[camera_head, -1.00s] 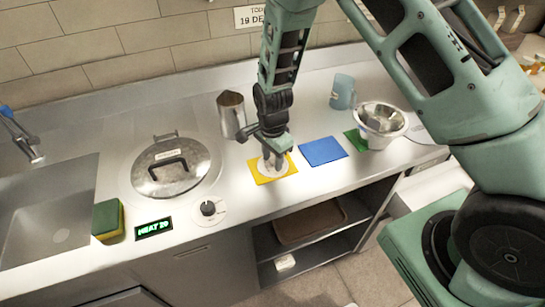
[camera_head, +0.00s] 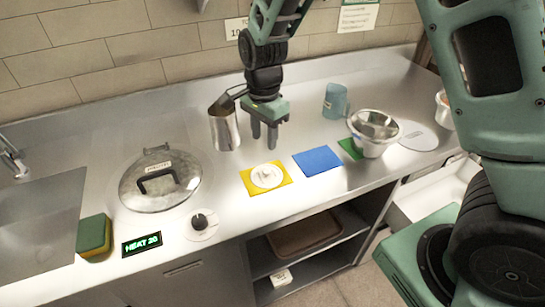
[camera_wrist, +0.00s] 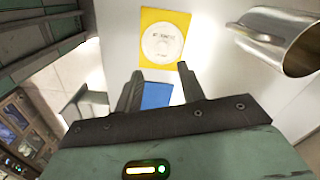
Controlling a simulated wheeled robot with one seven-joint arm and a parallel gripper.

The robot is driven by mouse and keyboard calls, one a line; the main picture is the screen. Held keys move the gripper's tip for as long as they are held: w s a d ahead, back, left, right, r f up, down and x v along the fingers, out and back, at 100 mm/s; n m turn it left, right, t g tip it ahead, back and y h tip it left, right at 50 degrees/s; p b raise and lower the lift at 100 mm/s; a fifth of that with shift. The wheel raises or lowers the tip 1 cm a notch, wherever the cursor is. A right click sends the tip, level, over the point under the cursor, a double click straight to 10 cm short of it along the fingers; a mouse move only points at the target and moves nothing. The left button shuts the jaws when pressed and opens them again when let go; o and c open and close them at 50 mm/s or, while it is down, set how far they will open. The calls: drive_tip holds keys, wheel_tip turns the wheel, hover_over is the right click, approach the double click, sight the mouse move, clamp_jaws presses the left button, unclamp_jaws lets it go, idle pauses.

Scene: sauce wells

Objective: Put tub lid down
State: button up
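The tub lid (camera_head: 267,177), a white disc with a small knob, lies flat on the yellow mat (camera_head: 248,184) on the steel counter. In the wrist view the white lid (camera_wrist: 162,42) on the yellow mat (camera_wrist: 149,14) shows beyond the fingertips, with printing on it too small to read. My gripper (camera_head: 264,146) is above and just behind the lid, apart from it. Its two fingers (camera_wrist: 158,72) stand apart with nothing between them.
A steel jug (camera_head: 224,130) stands left of my gripper. A blue mat (camera_head: 318,160) lies right of the yellow one. A metal bowl (camera_head: 372,138) sits by the green mat (camera_head: 349,148), with a blue cup (camera_head: 335,100) behind. A lidded pan (camera_head: 160,185) is at left.

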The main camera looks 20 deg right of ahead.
drive_tip(key=s+a+r+n, duration=0.2)
drive_tip(key=s+r+n, duration=0.1)
drive_tip(key=s+n, duration=0.4)
drive_tip(key=s+a+r+n, duration=0.2)
drive_tip(key=s+n, duration=0.5)
drive_tip(key=s, duration=0.3)
drive_tip(key=s+a+r+n, duration=0.2)
drive_tip(key=s+r+n, duration=0.1)
drive_tip(key=s+n, duration=0.4)
drive_tip(key=shift+s+r+n, duration=0.3)
drive_tip(key=shift+s, duration=0.85)
